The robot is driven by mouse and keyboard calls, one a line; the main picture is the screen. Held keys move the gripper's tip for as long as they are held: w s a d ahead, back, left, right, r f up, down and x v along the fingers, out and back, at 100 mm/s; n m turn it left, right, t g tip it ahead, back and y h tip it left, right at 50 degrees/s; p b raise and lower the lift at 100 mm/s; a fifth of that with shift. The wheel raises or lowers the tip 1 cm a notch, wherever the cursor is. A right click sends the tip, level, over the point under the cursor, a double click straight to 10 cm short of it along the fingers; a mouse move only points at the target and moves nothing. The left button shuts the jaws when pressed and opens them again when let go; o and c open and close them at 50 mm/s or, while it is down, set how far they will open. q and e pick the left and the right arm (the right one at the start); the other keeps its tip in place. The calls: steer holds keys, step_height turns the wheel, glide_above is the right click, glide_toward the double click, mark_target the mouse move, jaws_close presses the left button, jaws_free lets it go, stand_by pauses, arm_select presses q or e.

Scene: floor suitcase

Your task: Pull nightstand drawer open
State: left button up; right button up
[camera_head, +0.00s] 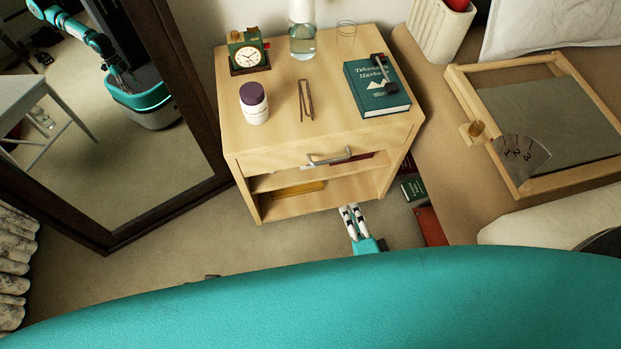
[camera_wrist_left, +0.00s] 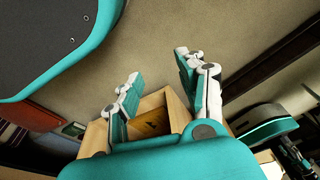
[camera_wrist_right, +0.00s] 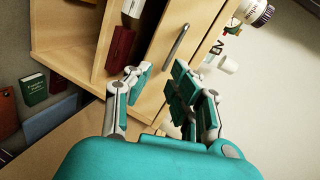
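The wooden nightstand (camera_head: 275,140) stands in the middle of the head view. Its drawer is in the front under the top and looks closed. A grey metal bar handle (camera_head: 330,158) sits on the drawer front; the handle also shows in the right wrist view (camera_wrist_right: 176,45). My right gripper (camera_head: 350,208) is in front of the nightstand, below the handle in the picture. In the right wrist view it is open and empty (camera_wrist_right: 158,76), with the handle beyond its fingertips, apart from them. My left gripper (camera_wrist_left: 158,75) is open and empty, with part of the nightstand beyond it.
On top stand a clock (camera_head: 247,54), a purple-capped bottle (camera_head: 254,108), a glass bottle (camera_head: 302,42) and a green book (camera_head: 378,90). Open shelves lie below the drawer. A mirror (camera_head: 200,150) leans at left; a wooden frame (camera_head: 497,165) lies at right. Carpet is free in front.

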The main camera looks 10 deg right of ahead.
mark_target(331, 161)
arm_select(q)
step_height(331, 161, up, 6)
steer(key=w+b, duration=0.2)
steer(key=shift+a+r, duration=0.15)
steer(key=shift+r, duration=0.05)
arm_select(e)
steer(key=shift+m+t, duration=0.4)
steer(key=shift+m, duration=0.5)
steer(key=shift+w+r+x, duration=0.1)
steer(key=shift+r+x, duration=0.3)
steer(key=shift+x, duration=2.5)
steer(key=shift+w+r+x, duration=0.1)
steer(key=shift+r+x, duration=0.25)
steer(key=shift+x, duration=2.55)
steer(key=shift+w+r+x, duration=0.1)
steer(key=shift+r+x, duration=0.3)
steer(key=shift+x, duration=2.5)
steer(key=shift+s+a, duration=0.1)
jaws_close()
